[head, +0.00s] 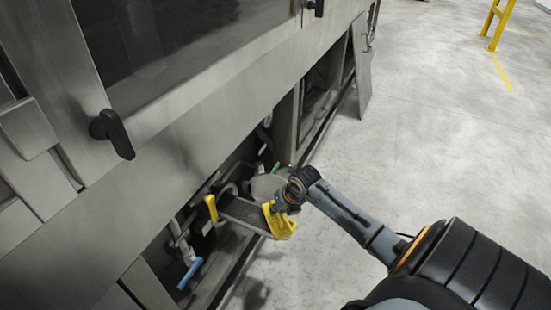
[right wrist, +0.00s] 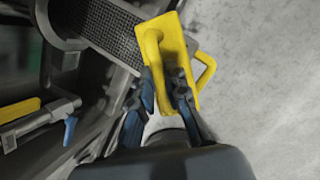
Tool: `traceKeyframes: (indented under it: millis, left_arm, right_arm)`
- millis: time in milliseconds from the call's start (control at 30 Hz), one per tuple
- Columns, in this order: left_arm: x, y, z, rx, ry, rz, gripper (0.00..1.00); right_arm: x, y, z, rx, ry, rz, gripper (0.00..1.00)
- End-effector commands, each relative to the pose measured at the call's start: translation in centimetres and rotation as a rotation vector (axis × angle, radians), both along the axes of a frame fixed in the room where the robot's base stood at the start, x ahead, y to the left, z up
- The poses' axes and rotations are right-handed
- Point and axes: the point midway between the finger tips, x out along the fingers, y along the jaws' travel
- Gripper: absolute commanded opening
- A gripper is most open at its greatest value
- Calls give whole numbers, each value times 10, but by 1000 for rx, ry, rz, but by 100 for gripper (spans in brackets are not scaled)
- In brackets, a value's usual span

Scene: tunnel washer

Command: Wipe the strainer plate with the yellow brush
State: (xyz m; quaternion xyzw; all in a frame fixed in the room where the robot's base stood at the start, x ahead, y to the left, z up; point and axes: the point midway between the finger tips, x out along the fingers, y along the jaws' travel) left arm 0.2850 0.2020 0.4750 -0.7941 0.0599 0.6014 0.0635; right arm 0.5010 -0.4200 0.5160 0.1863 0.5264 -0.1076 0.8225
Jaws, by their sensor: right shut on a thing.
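The yellow brush (head: 277,221) is at the outer end of the strainer plate (head: 246,211), a dark perforated plate that sticks out of the washer's low opening. My right gripper (head: 287,203) is shut on the brush. In the right wrist view the fingers (right wrist: 168,90) close around the handle of the yellow brush (right wrist: 178,58). The brush lies over the outer end of the perforated strainer plate (right wrist: 105,30). Whether its bristles touch the plate is hidden. My left gripper is not in view.
The steel washer (head: 165,150) fills the left, with a black door handle (head: 113,133). In the opening are a yellow lever (head: 211,209), a blue-handled valve (head: 190,272) and pipes. An open panel (head: 361,65) stands farther along.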

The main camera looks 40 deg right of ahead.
Motion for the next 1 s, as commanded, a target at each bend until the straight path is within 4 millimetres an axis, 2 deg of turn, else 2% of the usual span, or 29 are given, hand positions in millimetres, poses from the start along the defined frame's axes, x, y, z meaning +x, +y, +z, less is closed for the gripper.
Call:
traceKeyframes:
  millis: [233, 533, 867, 1000]
  left_arm:
    - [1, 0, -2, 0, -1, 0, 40]
    - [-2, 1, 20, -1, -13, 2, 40]
    - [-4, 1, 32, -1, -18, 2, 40]
    - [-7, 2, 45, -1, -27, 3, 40]
  right_arm:
    - [3, 1, -4, 0, 0, -1, 0]
    - [28, 12, -3, 2, 1, 1, 0]
    - [40, 18, -3, 3, 3, 0, 0]
    - [51, 22, -2, 2, 1, 1, 0]
